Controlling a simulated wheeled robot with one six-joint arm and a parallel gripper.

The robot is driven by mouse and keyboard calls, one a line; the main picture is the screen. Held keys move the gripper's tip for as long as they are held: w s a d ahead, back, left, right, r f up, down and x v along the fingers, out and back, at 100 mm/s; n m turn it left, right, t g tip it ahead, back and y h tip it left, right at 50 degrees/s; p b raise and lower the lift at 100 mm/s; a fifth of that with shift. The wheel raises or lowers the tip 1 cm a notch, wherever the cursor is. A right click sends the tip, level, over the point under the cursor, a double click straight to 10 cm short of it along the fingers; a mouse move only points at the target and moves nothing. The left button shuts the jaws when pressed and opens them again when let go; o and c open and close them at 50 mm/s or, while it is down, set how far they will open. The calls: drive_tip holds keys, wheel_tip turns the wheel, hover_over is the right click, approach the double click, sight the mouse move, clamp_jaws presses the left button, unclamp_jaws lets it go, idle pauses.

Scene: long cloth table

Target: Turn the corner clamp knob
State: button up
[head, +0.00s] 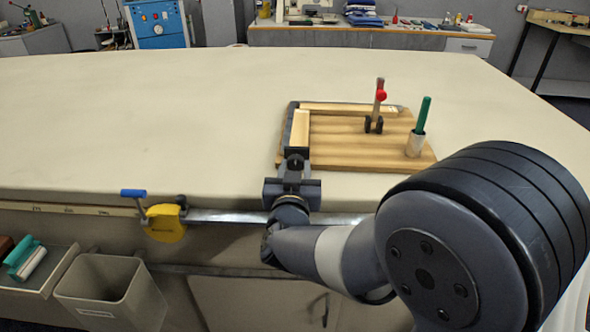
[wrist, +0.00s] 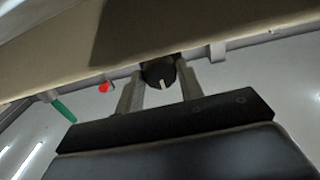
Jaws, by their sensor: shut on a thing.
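The corner clamp knob (wrist: 158,75) is round and black with a pale line that points down in the wrist view. My gripper (wrist: 161,86) has one finger on each side of it and is shut on it. In the head view my gripper (head: 294,171) is at the front left corner of the wooden board (head: 360,154), and the dark knob (head: 295,158) shows just beyond it. The dark clamp body (head: 289,125) runs along the board's left side, beside a light wood strip (head: 301,130). The fingertips are partly hidden in the head view.
A red-knobbed upright clamp (head: 380,96) and a green-handled tool in a pale cup (head: 415,145) stand on the board. A yellow clamp-like device (head: 165,222) is at the table's front edge. The cloth table (head: 130,110) is clear to the left.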

drive_tip(key=shift+f+m+b, duration=0.1)
drive_tip(key=shift+m+b, duration=0.2)
drive_tip(key=shift+b, duration=0.1)
drive_tip(key=shift+f+m+b, duration=0.1)
drive_tip(key=shift+m+b, duration=0.8)
drive_tip(key=shift+m, duration=0.1)
drive_tip(key=m+b, duration=0.2)
drive_tip(key=m, duration=0.1)
drive_tip(key=shift+m+b, duration=0.3)
drive_tip(key=shift+b, duration=0.05)
drive_tip(key=m+b, duration=0.4)
drive_tip(key=m, duration=0.2)
drive_tip(key=shift+b, duration=0.3)
drive_tip(key=m+b, duration=0.4)
drive_tip(key=m, duration=0.3)
drive_tip(key=shift+m+b, duration=0.3)
drive_tip(key=shift+b, duration=0.1)
drive_tip(key=m+b, duration=0.3)
drive_tip(key=m, duration=0.2)
drive_tip(key=shift+m, duration=0.4)
